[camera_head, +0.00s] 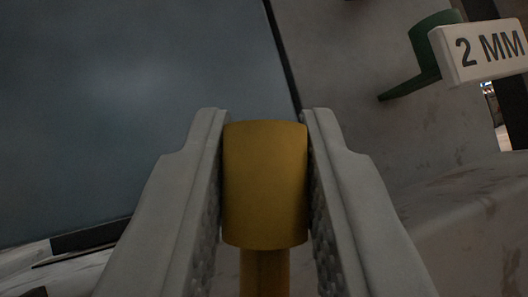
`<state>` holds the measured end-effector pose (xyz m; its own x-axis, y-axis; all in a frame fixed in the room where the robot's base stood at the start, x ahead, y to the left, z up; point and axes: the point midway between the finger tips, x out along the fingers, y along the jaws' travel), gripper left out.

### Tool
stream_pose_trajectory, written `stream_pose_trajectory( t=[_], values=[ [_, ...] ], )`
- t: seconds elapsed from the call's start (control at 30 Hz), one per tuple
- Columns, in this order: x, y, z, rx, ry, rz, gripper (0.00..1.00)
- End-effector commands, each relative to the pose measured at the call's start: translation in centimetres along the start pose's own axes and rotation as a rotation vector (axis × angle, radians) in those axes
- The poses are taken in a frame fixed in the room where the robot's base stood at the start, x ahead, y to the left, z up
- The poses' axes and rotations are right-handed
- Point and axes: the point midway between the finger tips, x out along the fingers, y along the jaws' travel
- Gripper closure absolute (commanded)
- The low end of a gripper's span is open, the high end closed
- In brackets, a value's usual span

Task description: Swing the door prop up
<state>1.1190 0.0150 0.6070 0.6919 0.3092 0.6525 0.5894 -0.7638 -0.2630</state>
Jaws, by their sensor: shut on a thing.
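The door prop shows as a yellow cylindrical grip (265,185) on a thinner yellow rod (264,272) that runs out of the bottom of the picture. My gripper (265,120) is shut on the yellow grip, with one grey finger against each side of it. The far end of the rod and its mounting are not in the picture. A large blue-grey panel (130,100), which may be the door, fills the upper left behind the gripper.
A dark narrow gap (282,50) separates the panel from a grey wall (350,90) on the right. A white "2 MM" tag (483,52) and a dark green part (425,55) stand out at the upper right. A pale, scuffed surface (465,215) lies at the lower right.

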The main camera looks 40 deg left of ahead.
Motion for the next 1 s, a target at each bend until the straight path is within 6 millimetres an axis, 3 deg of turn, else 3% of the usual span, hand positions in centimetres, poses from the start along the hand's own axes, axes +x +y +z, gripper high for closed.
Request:
stream_pose_trajectory(
  t=[0.77,0.8,0.9,1.0],
  values=[
    [-0.35,-0.94,0.13,-0.076,0.014,-0.077,1.00],
    [-0.36,-0.95,0.14,-0.076,0.014,-0.077,0.76],
    [-0.32,-0.95,0.12,-0.076,0.015,-0.077,0.57],
    [-0.24,-0.94,0.06,-0.076,0.015,-0.077,0.57]
  ],
)
